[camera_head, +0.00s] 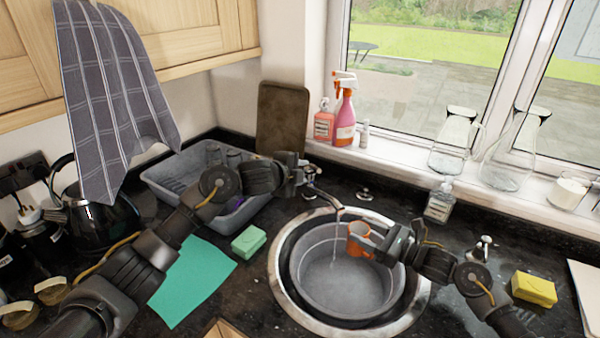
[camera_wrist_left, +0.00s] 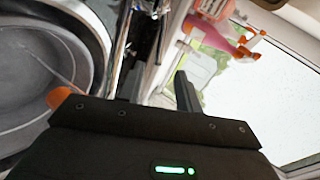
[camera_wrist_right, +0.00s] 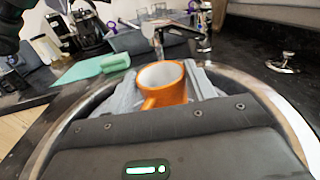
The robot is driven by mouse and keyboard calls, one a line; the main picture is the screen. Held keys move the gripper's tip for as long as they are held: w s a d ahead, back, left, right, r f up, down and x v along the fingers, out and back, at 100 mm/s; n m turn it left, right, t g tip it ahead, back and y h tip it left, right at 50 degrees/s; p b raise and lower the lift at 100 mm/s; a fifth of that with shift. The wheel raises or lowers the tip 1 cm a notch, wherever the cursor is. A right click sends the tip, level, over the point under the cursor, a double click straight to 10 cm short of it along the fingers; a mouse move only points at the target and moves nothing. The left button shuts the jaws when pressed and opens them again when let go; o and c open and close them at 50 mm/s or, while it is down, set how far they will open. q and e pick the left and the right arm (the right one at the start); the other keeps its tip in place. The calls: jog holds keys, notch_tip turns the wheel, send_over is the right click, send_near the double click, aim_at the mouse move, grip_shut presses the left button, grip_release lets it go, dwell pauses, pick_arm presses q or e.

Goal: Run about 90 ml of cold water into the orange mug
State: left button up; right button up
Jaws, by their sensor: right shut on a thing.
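The orange mug (camera_head: 359,240) is upright above the grey bowl (camera_head: 330,290) in the sink. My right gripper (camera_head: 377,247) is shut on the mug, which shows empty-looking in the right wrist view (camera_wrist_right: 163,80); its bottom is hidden. A thin water stream (camera_head: 334,245) runs from the tap spout (camera_head: 328,196) into the bowl, passing just left of the mug in the head view. My left gripper (camera_head: 308,177) is at the tap, behind the sink. Its fingers are apart in the left wrist view (camera_wrist_left: 160,92); contact with the tap cannot be told.
A dish rack (camera_head: 190,178), green sponge (camera_head: 249,241) and teal cloth (camera_head: 195,280) lie left of the sink. A soap bottle (camera_head: 440,202) and yellow sponge (camera_head: 534,289) stand right. Spray bottles (camera_head: 344,120) and glass jugs (camera_head: 508,150) line the sill. A towel (camera_head: 110,95) hangs upper left.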

pick_arm(q)
jog(key=shift+s+a, duration=0.1)
jog(key=shift+c, duration=0.2)
